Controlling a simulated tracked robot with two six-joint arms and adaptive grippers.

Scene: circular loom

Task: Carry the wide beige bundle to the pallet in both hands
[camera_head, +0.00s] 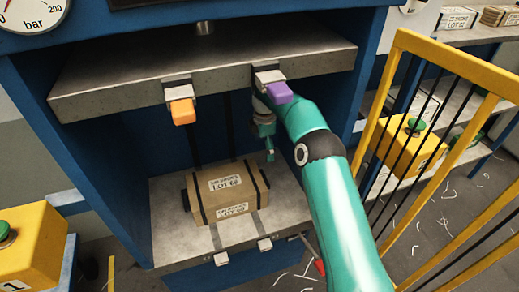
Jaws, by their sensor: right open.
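The wide beige bundle (244,197) lies on the lower grey plate (180,243) inside a blue press. It has dark straps around it, white printed labels on its top and front, and dark parts at both ends. My right gripper (269,152) is open and empty. It points downward above and behind the bundle's right end, apart from it, under the upper plate. My left gripper is not in view. I see no pallet in this view.
The thick upper plate (110,88) hangs over the bundle, with orange (183,111) and purple (279,93) tabs on its front. A yellow barred gate (395,70) stands at the right. Yellow button boxes are at the lower left (35,240) and behind the gate (400,145).

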